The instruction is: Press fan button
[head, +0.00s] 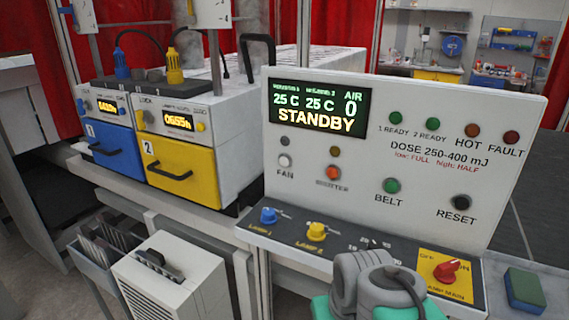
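The fan button (285,160) is a round white button at the left of the sloped white control panel (370,215), in the head view. The label FAN is printed below it, and a small dark lamp (285,142) sits just above it. Nothing covers the button and nothing touches it. Rounded grey parts of my arm, with teal below, show at the bottom in front of the panel's lower ledge. I see no fingers of my gripper in this view.
The display (319,108) reads STANDBY, 25 C twice and AIR 0. An orange button (333,172), a green BELT button (391,186) and a black RESET button (461,202) lie to the right. Blue (268,215) and yellow (317,231) knobs and a red switch (446,270) stick out below.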

